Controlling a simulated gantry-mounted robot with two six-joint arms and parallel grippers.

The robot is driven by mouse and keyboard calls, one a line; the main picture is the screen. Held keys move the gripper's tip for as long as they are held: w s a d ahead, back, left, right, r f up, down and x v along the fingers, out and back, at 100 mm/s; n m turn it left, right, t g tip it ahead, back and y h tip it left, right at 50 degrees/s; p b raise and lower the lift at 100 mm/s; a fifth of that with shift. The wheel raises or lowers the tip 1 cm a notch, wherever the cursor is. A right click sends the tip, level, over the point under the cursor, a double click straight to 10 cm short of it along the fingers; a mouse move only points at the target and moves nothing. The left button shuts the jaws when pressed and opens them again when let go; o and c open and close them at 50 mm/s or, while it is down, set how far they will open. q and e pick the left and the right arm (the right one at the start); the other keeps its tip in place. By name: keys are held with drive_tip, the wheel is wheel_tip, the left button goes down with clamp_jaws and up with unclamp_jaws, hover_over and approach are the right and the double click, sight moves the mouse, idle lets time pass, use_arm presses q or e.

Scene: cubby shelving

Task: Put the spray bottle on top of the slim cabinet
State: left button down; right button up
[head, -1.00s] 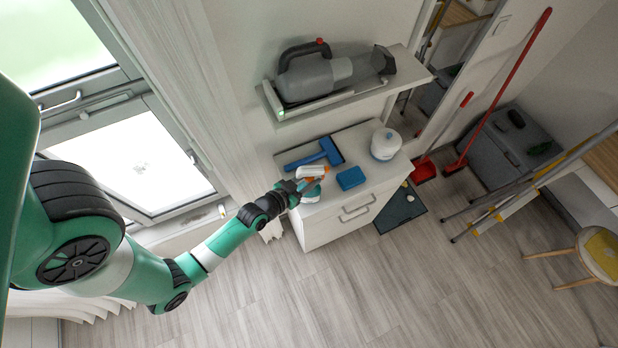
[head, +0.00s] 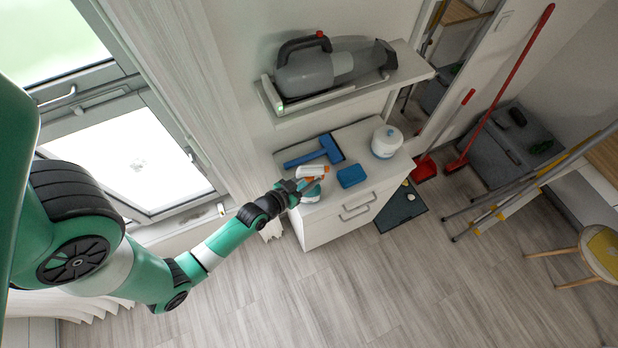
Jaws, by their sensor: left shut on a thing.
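The spray bottle (head: 312,171) has a white and orange head and a teal lower part. It is at the front left of the slim white cabinet's top (head: 371,159), seen from above. My left gripper (head: 296,188) is shut on the bottle, coming in from the lower left. I cannot tell whether the bottle's base touches the cabinet top. My right gripper is not in view.
A blue squeegee (head: 316,153), a blue sponge (head: 351,176) and a white round container (head: 386,142) are on the cabinet top. A shelf with a grey handheld vacuum (head: 333,66) hangs above it. An open window (head: 135,160) is at left.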

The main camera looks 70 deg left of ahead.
use_arm(q)
drive_tip(key=shift+f, duration=0.15)
drive_tip(key=shift+c, duration=2.3)
unclamp_jaws()
drive_tip(key=shift+o, duration=0.3)
drive_tip(key=shift+s+d, duration=0.2)
drive_tip(key=shift+s, duration=0.2)
drive_tip(key=b+v, duration=0.1)
drive_tip(key=v, duration=0.9)
drive_tip(key=shift+s+r, duration=0.2)
drive_tip(key=shift+r, duration=0.2)
